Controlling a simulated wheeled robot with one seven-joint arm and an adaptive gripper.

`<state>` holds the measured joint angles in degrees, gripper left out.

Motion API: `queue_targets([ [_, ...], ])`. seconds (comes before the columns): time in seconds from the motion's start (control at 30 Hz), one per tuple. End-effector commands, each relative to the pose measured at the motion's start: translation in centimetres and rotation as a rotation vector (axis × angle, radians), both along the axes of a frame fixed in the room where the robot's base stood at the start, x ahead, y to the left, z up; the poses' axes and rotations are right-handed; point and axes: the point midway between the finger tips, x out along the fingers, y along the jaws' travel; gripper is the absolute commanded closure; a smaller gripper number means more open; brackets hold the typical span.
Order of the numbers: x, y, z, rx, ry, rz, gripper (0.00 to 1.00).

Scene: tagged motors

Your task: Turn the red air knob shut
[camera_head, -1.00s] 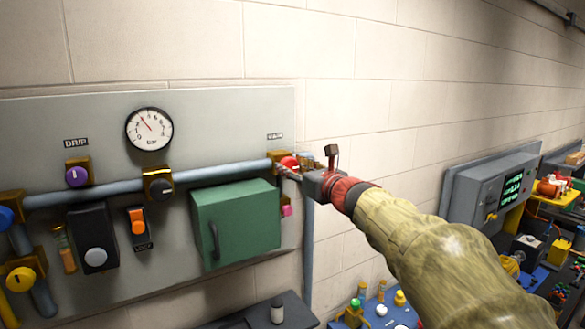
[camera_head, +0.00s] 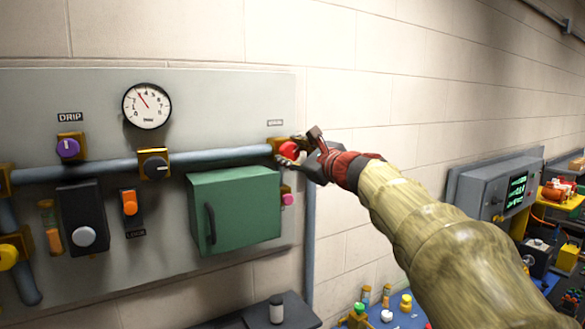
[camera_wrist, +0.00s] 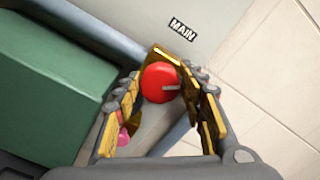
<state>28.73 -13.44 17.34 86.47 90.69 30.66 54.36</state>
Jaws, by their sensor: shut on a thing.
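The red knob (camera_head: 289,150) sits on a brass valve body at the right end of the grey-blue pipe on the wall panel. In the wrist view the red knob (camera_wrist: 160,83) shows a pale line pointing right, under a label reading MAIN. My gripper (camera_head: 292,156) is at the knob, its fingers around it and shut on it. In the wrist view its yellow-padded fingers stand on either side of the knob. The contact on the knob's far sides is partly hidden.
A green box (camera_head: 235,210) stands out from the panel at lower left of the knob. A pink button (camera_head: 288,199) is just below. A gauge (camera_head: 147,106), a purple knob (camera_head: 67,148) and a black knob (camera_head: 155,167) are farther left. Bare wall lies to the right.

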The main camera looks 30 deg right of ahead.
Motion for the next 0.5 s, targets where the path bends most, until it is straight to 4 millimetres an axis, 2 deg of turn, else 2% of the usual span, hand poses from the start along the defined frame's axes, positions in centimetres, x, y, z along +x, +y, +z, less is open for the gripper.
queue_targets([
  [0.03, 0.01, 0.04, -0.54, -0.045, -0.004, 0.0, 0.85],
  [0.5, 0.02, 0.21, -0.68, -0.49, -0.018, 0.001, 0.85],
])
